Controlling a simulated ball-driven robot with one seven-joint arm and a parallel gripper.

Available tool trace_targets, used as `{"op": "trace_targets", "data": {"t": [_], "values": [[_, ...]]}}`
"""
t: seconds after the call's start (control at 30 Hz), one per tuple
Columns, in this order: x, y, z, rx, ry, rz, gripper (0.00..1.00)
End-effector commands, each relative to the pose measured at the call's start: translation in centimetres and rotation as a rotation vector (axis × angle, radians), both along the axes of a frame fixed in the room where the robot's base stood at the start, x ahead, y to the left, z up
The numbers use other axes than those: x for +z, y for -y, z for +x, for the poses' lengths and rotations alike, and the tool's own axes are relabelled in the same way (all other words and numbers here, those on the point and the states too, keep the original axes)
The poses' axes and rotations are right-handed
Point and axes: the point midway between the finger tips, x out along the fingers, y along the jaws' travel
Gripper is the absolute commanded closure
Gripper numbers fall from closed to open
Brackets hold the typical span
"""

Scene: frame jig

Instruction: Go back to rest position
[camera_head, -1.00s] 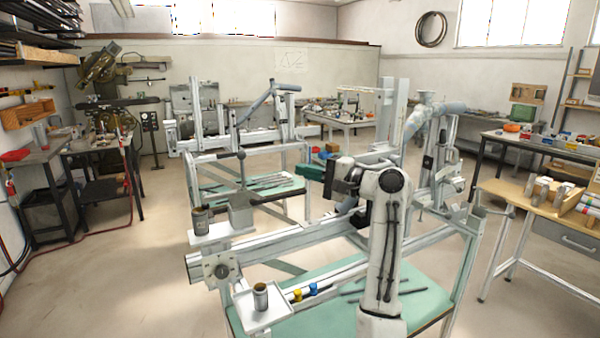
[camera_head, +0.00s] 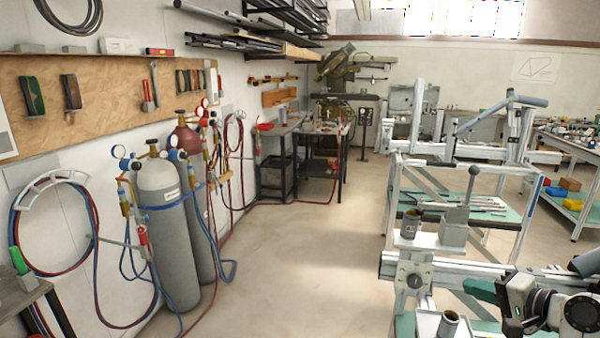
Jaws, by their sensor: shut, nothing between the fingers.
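My arm shows at the lower right edge, folded low, with a white and black joint (camera_head: 580,312) partly cut off by the frame. My gripper (camera_head: 514,327) is a small dark shape near the bottom edge, beside the frame jig. It looks shut and empty, but its fingertips are small and partly hidden. A green piece (camera_head: 480,290) shows at the left of the arm; I cannot tell what it is. The frame jig (camera_head: 450,268) stands left of and behind the arm, with a can (camera_head: 410,222) on its corner plate and another can (camera_head: 449,324) on a lower tray.
Gas cylinders (camera_head: 165,225) with hoses stand against the left wall under a tool board (camera_head: 110,95). A second jig (camera_head: 470,155) stands behind the first. A dark side table (camera_head: 320,150) is at the back. The floor (camera_head: 300,260) between cylinders and jig is clear.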

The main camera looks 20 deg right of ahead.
Motion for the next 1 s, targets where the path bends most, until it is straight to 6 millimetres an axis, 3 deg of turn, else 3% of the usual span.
{"op": "trace_targets", "data": {"t": [0.03, 0.1, 0.27, 0.4, 0.5, 0.7, 0.83, 1.0], "values": [[-3.0, -2.6, -0.3, 0.048, -0.075, -0.043, 1.00], [-6.6, -5.7, -1.1, 0.116, -0.173, -0.118, 1.00], [-14.2, -12.9, -5.0, 0.316, -0.396, -0.306, 1.00], [-19.5, -18.6, -10.6, 0.541, -0.586, -0.491, 1.00], [-22.1, -21.5, -15.3, 0.711, -0.702, -0.622, 1.00], [-24.2, -24.2, -22.4, 0.965, -0.850, -0.806, 1.00], [-24.4, -24.5, -24.3, 1.036, -0.887, -0.858, 1.00], [-24.4, -24.6, -24.7, 1.050, -0.894, -0.869, 1.00]]}}
